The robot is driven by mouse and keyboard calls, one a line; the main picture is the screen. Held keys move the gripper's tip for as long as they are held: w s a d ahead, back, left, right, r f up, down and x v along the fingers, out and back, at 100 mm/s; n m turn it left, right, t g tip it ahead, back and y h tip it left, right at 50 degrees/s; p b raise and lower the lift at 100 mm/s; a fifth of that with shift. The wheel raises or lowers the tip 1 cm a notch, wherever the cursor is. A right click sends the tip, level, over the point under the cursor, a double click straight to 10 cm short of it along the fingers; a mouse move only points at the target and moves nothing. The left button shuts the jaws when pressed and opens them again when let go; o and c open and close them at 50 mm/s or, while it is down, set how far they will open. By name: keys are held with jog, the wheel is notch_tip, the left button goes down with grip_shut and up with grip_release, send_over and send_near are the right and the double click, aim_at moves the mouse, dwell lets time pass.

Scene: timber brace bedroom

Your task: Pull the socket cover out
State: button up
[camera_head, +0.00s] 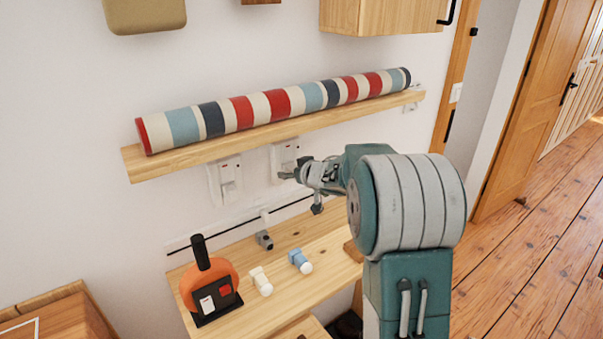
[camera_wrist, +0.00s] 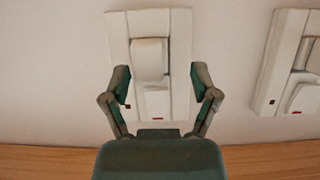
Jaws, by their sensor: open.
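Two white socket plates are on the wall under the shelf in the head view, a left one (camera_head: 226,182) and a right one (camera_head: 284,156). My gripper (camera_head: 293,172) is at the right plate and partly hides it. In the wrist view this plate (camera_wrist: 118,35) is straight ahead, with a raised white cover (camera_wrist: 150,58) on it. My gripper (camera_wrist: 162,78) is open, with one finger on each side of the cover. Gaps show between fingers and cover. Whether the fingertips reach its depth is unclear. The other plate (camera_wrist: 286,62) is at the right there.
A wooden shelf (camera_head: 134,168) bearing a striped roll (camera_head: 240,112) runs just above the plates. Below, a wooden table (camera_head: 240,318) holds an orange object with a black handle (camera_head: 215,285), a white piece (camera_head: 261,281) and a blue-white piece (camera_head: 300,260).

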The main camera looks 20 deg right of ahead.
jog(key=shift+w+d+f, duration=0.15)
jog(key=shift+w, duration=0.15)
jog(key=shift+w+d+f, duration=0.1)
jog(key=shift+d, duration=0.55)
jog(key=shift+a, duration=0.35)
grip_shut()
jog(key=c, duration=1)
grip_release()
jog(key=shift+a, duration=0.15)
grip_shut()
jog(key=shift+d, duration=0.2)
jog(key=s+d, duration=0.1)
jog(key=s, duration=0.6)
jog(key=shift+d, duration=0.15)
